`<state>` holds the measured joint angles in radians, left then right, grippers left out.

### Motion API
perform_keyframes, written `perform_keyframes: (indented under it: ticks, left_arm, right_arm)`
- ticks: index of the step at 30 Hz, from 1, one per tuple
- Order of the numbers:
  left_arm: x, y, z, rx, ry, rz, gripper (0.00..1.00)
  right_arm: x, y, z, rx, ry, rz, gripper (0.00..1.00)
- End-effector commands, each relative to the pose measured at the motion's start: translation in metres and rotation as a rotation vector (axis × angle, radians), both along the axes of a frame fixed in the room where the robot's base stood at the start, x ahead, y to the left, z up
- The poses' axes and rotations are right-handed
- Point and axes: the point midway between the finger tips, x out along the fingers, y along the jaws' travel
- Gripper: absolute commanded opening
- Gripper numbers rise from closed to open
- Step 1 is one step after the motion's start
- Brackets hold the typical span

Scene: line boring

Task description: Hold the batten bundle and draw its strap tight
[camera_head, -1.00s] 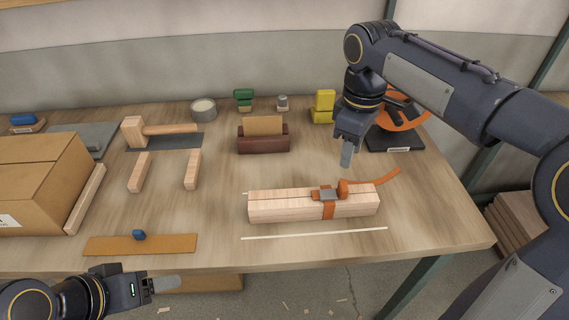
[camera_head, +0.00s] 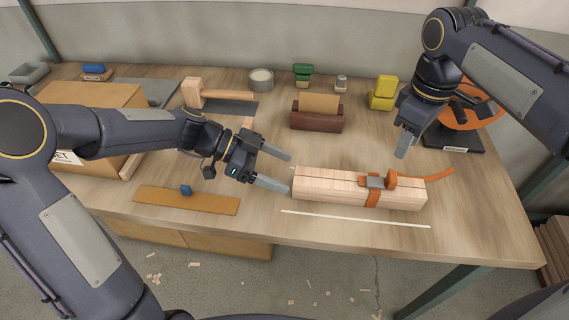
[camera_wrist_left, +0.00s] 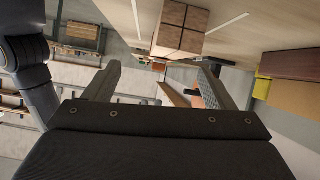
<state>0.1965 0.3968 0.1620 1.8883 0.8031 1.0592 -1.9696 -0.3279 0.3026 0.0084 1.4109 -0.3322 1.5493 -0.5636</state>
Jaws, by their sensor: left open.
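The batten bundle (camera_head: 325,188) lies on the bench, long side left to right. An orange strap (camera_head: 372,199) goes around it, with a grey buckle (camera_head: 375,182) on top and a loose orange tail (camera_head: 436,173) running off to the right. My left gripper (camera_head: 289,174) is open and empty at the bundle's left end, fingers pointing at it. In the left wrist view, the bundle's end face (camera_wrist_left: 181,31) shows ahead of the open fingers (camera_wrist_left: 160,85). My right gripper (camera_head: 403,146) hangs above and behind the strap's tail, apart from it; its finger gap is hidden.
A thin pale strip (camera_head: 355,218) lies in front of the bundle. Behind stand a brown holder (camera_head: 317,121), yellow blocks (camera_head: 382,94) and an orange reel on a dark base (camera_head: 452,134). A mallet (camera_head: 215,94) and a tan board (camera_head: 187,200) are to the left.

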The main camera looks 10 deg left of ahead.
Motion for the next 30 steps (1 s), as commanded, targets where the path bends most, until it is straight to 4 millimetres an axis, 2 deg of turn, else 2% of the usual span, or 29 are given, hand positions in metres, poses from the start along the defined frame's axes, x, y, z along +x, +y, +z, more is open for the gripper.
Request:
perform_keyframes:
  ticks: [3, 7, 21, 30]
  left_arm:
    - [0.014, -0.008, -0.008, -0.058, -0.066, -0.039, 0.77]
    - [0.020, -0.015, -0.012, -0.086, -0.103, -0.059, 0.77]
    - [0.020, -0.074, -0.036, -0.089, -0.107, -0.064, 0.77]
    - [0.020, -0.085, -0.041, -0.087, -0.109, -0.060, 0.77]
  right_arm:
    - [0.000, 0.000, 0.000, 0.000, 0.000, 0.000, 0.36]
    - [0.000, 0.000, 0.000, 0.000, 0.000, 0.000, 0.36]
    - [0.000, 0.000, 0.000, 0.000, 0.000, 0.000, 0.36]
    - [0.000, 0.000, 0.000, 0.000, 0.000, 0.000, 0.36]
